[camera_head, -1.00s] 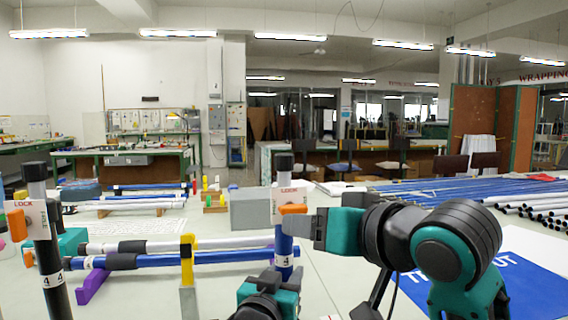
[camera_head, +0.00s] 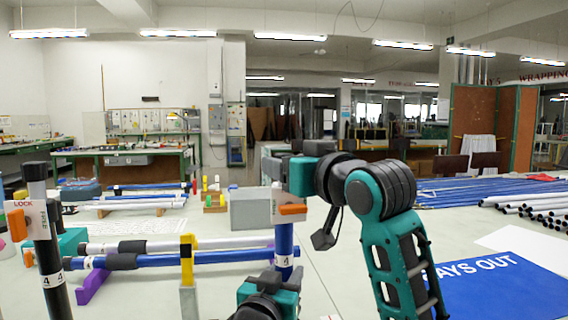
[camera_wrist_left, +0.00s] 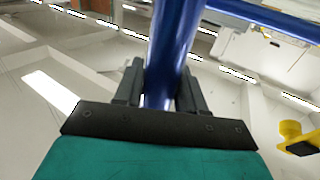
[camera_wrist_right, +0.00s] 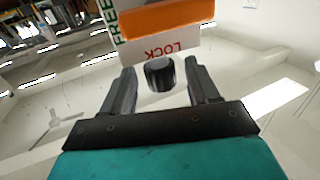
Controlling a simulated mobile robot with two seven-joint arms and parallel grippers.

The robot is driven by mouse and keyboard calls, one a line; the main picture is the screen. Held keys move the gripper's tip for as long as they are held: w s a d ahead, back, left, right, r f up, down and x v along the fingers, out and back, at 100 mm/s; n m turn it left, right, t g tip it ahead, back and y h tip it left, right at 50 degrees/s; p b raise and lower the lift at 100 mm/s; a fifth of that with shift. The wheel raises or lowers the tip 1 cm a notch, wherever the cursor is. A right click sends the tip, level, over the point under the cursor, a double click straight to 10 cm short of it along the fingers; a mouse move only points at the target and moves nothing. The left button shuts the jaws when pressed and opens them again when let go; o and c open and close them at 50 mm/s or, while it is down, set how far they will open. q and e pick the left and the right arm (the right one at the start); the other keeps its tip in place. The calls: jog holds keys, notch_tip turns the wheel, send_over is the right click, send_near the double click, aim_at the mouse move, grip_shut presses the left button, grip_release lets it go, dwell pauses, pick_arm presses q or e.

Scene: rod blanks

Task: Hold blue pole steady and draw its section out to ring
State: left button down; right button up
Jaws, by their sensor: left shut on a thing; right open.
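The blue pole (camera_head: 283,240) stands upright in the head view, with a white band marked 4 (camera_head: 283,262) on it. A white LOCK/FREE plate with an orange lever (camera_head: 292,209) sits near its top. My left gripper (camera_wrist_left: 160,88) is shut on the blue pole, low down. My right gripper (camera_head: 278,166) is at the top of the pole, hiding its upper end. In the right wrist view its open fingers stand either side of the section's dark tip (camera_wrist_right: 160,73), below the orange lever (camera_wrist_right: 168,18). I cannot tell whether they touch it.
A black pole (camera_head: 52,265) with its own plate stands at the left. Blue and white rods lie on supports, with a yellow post (camera_head: 187,270) close by. A grey box (camera_head: 250,209) stands behind the blue pole. A blue sign (camera_head: 495,285) lies at the right.

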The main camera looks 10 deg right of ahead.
jog(key=shift+x, duration=1)
jog(key=shift+c, duration=0.3)
grip_shut()
